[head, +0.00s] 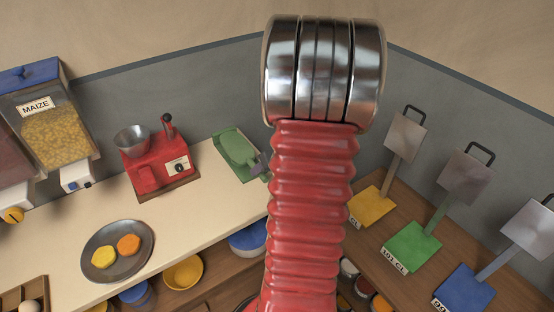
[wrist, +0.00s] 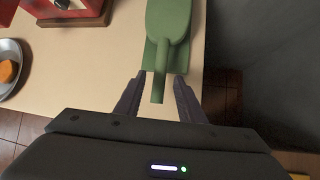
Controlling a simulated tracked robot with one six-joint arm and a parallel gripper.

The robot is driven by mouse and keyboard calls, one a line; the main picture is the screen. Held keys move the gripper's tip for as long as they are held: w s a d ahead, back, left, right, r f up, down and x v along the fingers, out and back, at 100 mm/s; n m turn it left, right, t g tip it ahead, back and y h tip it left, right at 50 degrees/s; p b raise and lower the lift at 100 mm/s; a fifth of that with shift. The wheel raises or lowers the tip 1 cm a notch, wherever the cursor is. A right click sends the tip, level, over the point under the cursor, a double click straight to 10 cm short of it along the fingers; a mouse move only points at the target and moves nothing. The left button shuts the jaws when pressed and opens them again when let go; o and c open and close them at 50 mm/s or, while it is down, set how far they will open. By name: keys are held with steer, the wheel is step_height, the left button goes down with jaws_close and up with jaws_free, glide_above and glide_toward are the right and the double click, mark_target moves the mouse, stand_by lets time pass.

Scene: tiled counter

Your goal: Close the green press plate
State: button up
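The green press (head: 236,148) lies on the pale counter near the back wall, left of my arm in the head view. In the wrist view the green press (wrist: 170,25) shows a rounded plate over a squarer green base, with a green handle (wrist: 159,80) pointing towards me. I cannot tell how far the plate is raised. My gripper (wrist: 159,90) is open, its dark fingers on either side of the handle with gaps showing. The handle's end lies between the fingers and is not gripped. In the head view my arm mostly hides the gripper.
A red mill (head: 158,165) stands left of the press, with a maize dispenser (head: 50,125) farther left. A plate (head: 92,262) holds yellow and orange discs. At right, yellow, green (head: 412,247) and blue bases carry raised grey plates. Bowls (head: 183,274) sit below the counter.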

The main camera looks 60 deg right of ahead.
steer(key=d+v, duration=0.1)
steer(key=v, duration=0.9)
steer(key=shift+s+a+r, duration=0.3)
steer(key=shift+a, duration=0.25)
steer(key=w+a+r+n+g+y, duration=0.1)
steer(key=w+a+r+n, duration=0.2)
steer(key=a+n, duration=0.65)
steer(key=w+a+r+n+g+y, duration=0.1)
steer(key=w+a+r+n, duration=0.25)
steer(key=a+n, duration=0.6)
steer(key=s+a+r+n, duration=0.2)
steer(key=s+a+n, duration=0.1)
steer(key=a+n, duration=0.6)
steer(key=s+a+r+n+h, duration=0.1)
steer(key=s+a+r+n, duration=0.1)
steer(key=a+n, duration=0.8)
steer(key=s+n, duration=0.1)
steer(key=n, duration=0.2)
steer(key=shift+s+r, duration=0.15)
steer(key=shift+s, duration=0.05)
